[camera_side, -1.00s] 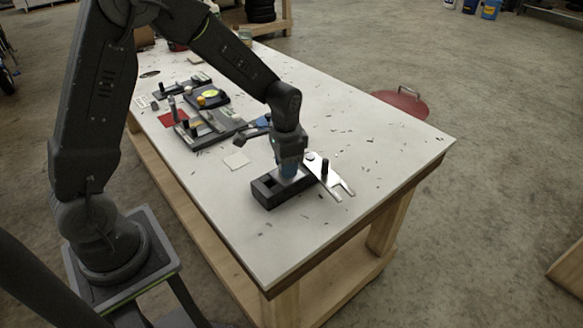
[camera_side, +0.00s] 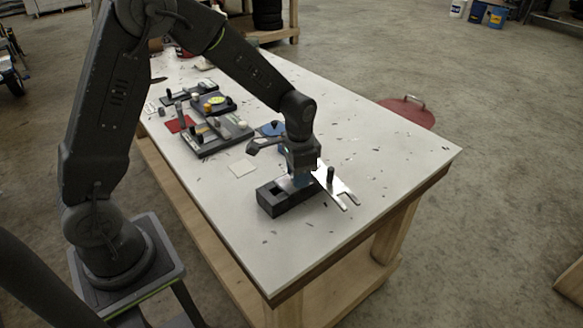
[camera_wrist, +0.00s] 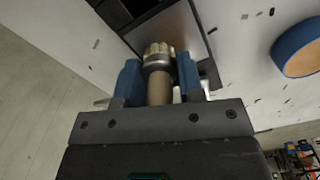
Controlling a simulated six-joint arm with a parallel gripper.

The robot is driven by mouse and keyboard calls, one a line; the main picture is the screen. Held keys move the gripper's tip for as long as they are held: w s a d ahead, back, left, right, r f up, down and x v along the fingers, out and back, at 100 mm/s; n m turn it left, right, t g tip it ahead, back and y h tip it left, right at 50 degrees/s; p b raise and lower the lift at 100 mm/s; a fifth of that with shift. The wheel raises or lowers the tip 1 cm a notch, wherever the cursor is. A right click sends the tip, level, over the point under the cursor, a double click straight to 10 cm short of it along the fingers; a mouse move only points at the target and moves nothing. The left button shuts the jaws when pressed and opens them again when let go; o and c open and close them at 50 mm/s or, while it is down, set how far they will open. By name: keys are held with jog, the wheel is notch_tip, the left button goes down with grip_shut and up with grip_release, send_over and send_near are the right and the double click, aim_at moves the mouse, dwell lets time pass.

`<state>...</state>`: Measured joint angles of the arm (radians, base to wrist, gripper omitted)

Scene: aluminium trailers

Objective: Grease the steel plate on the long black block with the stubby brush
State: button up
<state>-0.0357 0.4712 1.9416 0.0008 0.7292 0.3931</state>
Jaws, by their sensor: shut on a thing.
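The long black block (camera_side: 272,207) lies near the front of the white table, with a dark square recess at its near-left end. The bright steel plate (camera_wrist: 178,27) is on its top and is mostly behind my gripper in the side view. My gripper (camera_wrist: 158,84) is shut on the stubby brush (camera_wrist: 158,62), around its light brown handle. The brush has a metal collar and pale bristles, and it points at the plate. The bristles overlap the plate in the wrist view; I cannot tell whether they touch it. In the side view my gripper (camera_side: 301,180) is low over the block's right part.
A forked metal piece with a black knob (camera_side: 340,190) lies right beside the block. A blue round thing (camera_wrist: 298,48) shows in the wrist view. The table's front right is clear apart from small shavings.

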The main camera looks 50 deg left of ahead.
jog(key=shift+d, duration=1)
jog(key=shift+a, duration=3.5)
notch_tip(320, 180, up, 8)
jog(key=shift+d, duration=0.1)
